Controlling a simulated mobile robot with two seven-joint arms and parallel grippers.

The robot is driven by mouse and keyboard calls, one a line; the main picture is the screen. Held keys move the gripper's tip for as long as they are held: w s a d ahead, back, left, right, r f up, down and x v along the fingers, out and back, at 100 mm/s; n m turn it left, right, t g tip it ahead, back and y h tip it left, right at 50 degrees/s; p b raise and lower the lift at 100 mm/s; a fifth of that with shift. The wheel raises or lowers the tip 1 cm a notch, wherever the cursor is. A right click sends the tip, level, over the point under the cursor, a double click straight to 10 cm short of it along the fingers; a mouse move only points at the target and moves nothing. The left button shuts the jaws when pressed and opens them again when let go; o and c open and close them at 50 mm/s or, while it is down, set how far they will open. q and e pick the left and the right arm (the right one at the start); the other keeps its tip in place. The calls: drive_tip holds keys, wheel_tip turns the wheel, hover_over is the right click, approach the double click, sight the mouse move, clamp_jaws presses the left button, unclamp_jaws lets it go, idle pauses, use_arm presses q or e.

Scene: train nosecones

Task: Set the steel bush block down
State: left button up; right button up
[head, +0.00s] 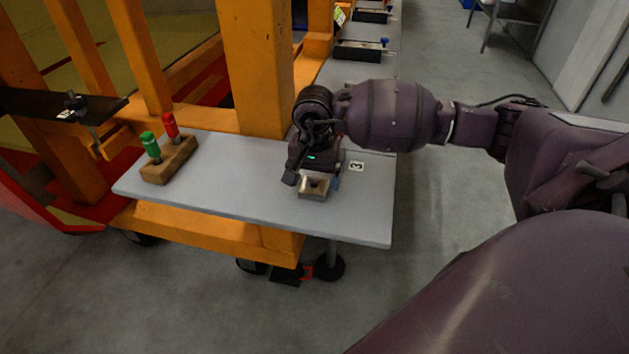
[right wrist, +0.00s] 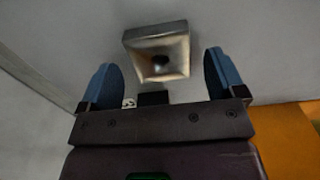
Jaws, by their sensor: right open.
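The steel bush block (head: 313,188) is a small square metal block with a dark hole in its top. It sits on the grey shelf table (head: 240,190), near the front edge. My right gripper (head: 312,182) is just behind and above it. In the right wrist view the block (right wrist: 157,52) lies between and beyond the two blue fingertips of my right gripper (right wrist: 163,80). The fingers are spread wide, with a gap on each side of the block. My left gripper is not in view.
A wooden holder (head: 169,160) with a green-handled and a red-handled tool stands at the table's left end. A small marked tag (head: 357,167) lies right of my gripper. An orange post (head: 257,70) rises behind the table. The table's middle and front right are clear.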

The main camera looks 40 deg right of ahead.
wheel_tip(320, 180, up, 10)
drive_tip(key=shift+r, duration=0.25)
idle(0.6)
